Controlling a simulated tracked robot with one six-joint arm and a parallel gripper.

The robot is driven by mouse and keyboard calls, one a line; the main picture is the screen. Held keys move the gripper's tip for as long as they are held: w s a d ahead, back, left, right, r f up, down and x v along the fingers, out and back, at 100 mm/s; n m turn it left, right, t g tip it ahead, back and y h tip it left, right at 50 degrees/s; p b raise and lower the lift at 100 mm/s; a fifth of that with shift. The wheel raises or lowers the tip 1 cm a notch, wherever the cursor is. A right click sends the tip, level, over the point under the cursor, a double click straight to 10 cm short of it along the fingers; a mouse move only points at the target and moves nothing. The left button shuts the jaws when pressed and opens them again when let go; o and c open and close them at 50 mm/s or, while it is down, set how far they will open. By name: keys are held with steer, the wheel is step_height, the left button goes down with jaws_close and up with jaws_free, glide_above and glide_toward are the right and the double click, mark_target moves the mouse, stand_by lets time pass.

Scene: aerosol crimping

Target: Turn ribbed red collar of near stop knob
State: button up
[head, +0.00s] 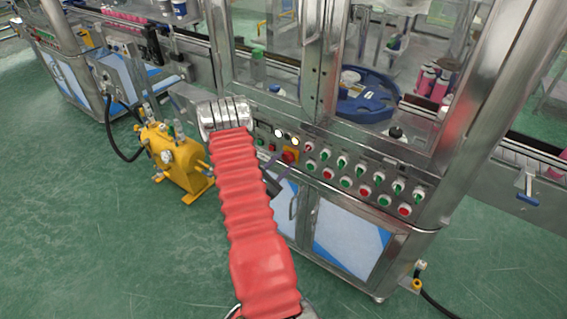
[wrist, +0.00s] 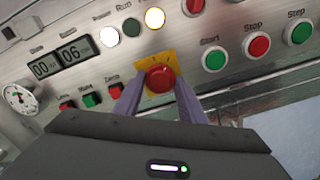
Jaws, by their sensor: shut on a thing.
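The near stop knob (wrist: 160,78) is red and round, on a yellow square plate (wrist: 143,63), in the middle of the wrist view. In the head view the knob (head: 289,156) shows on the front panel, just right of my arm. My gripper (wrist: 158,95) has its two purple-grey fingers on either side of the knob, shut on its collar. The ribs of the collar are too small to make out. In the head view my gripper (head: 274,178) is partly hidden behind my red-sleeved arm.
The steel panel carries several green and red buttons (wrist: 258,45) right of the knob. A yellow pump unit (head: 180,160) stands on the floor left of my arm.

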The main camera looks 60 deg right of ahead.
steer(key=o, duration=1)
steer(key=shift+o, duration=0.2)
steer(key=shift+a, duration=0.1)
steer(key=w+a, duration=0.2)
steer(key=a, duration=1.1)
steer(key=shift+a, duration=0.25)
steer(key=shift+w, duration=0.1)
